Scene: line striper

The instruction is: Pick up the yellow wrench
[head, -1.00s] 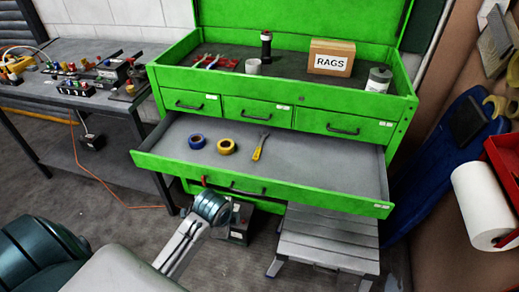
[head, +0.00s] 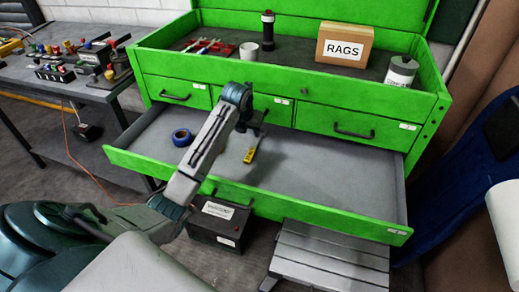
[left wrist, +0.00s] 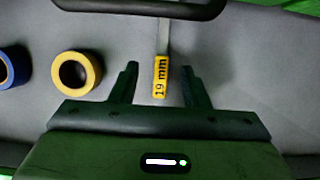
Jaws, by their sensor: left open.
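The yellow wrench (head: 251,153) lies in the open drawer of the green tool chest (head: 345,184). In the left wrist view its yellow handle (left wrist: 159,78), marked "19 mm", points toward me, with a grey shank beyond it. My left gripper (left wrist: 159,80) is open, with one finger on each side of the handle in that picture. I cannot tell how far above the drawer floor the fingers are. In the head view my left gripper (head: 250,125) is over the drawer, partly hidden behind my wrist. My right gripper is not in view.
A blue tape roll (head: 182,137) and a yellow tape roll (left wrist: 76,73) lie left of the wrench. The chest top holds a RAGS box (head: 344,45), a white cup (head: 249,51) and a canister (head: 401,72). The drawer's right part is clear.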

